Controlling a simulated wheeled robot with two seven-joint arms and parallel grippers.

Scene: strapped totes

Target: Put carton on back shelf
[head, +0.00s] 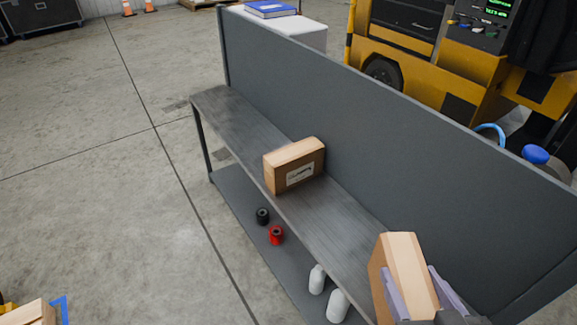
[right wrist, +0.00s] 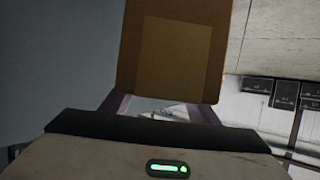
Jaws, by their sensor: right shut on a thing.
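A brown carton (head: 408,262) is held between the two fingers of my right gripper (head: 422,292) at the lower right of the head view, at the near end of the shelf. Its brown face also fills the upper middle of the right wrist view (right wrist: 172,50), with the gripper fingers (right wrist: 165,108) on either side of its lower part. The carton looks tilted. Whether it touches the shelf is unclear. The grey shelf unit (head: 232,112) has an upper board against a tall back panel. My left gripper does not show.
Another carton (head: 294,165) with a white label stands on the upper board. The lower board holds a black item (head: 262,216), a red item (head: 276,235) and two white bottles (head: 337,305). The upper board is clear beyond the labelled carton. A yellow machine (head: 400,60) stands behind the panel.

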